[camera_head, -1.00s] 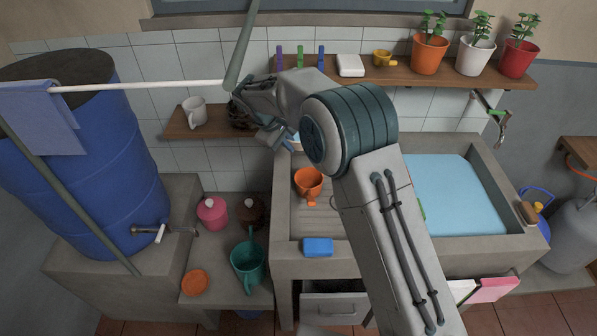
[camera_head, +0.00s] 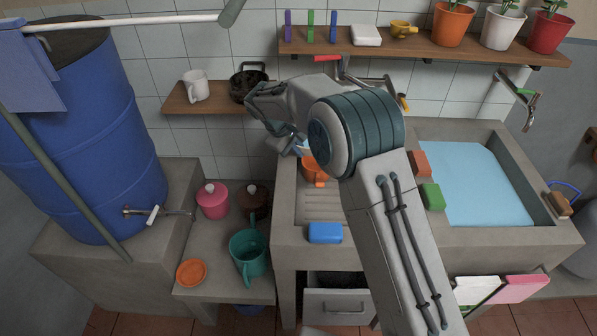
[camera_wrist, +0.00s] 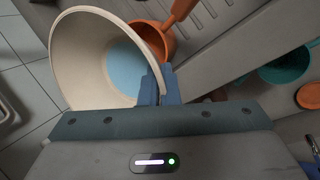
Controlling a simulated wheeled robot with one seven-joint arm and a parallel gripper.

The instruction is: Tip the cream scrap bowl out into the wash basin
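The cream scrap bowl (camera_wrist: 72,55) fills the upper left of the wrist view, its wide mouth facing the camera. A pale blue patch shows inside it. My gripper (camera_wrist: 160,85) has its blue fingers on either side of the bowl's rim. In the head view my gripper (camera_head: 290,143) is at the left end of the sink unit, near an orange mug, and my arm hides nearly all of the bowl. The wash basin (camera_head: 517,180), with light blue water, lies to the right of my gripper, beyond my forearm.
A blue sponge (camera_head: 325,233) lies at the front edge. Green (camera_head: 433,197) and orange-brown (camera_head: 420,163) blocks sit on the divider. A tap (camera_head: 522,95) overhangs the basin.

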